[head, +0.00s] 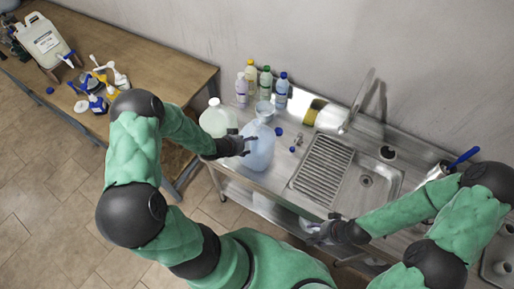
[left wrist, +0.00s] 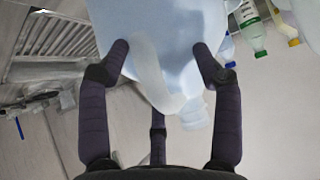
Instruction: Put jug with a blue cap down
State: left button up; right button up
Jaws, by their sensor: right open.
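A pale blue translucent jug (head: 259,150) is near the counter's front edge in the head view. In the left wrist view the jug (left wrist: 170,25) fills the top, with its handle and neck between my fingers; I see no blue cap on the neck. My left gripper (head: 243,144) is at the jug's left side, and in the left wrist view its fingers (left wrist: 160,48) are around the handle, against the body. I cannot tell whether the jug's base touches the counter. My right gripper (head: 318,230) is open and empty in front of the counter.
A pale green jug (head: 216,118) stands just left. Several bottles (head: 265,82) and a clear container (head: 264,110) stand behind. A wooden table (head: 135,62) is at left.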

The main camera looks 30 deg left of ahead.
pick_arm(q)
jog(key=shift+s+d+f, duration=0.15)
jog(key=shift+s+f, duration=0.3)
grip_shut()
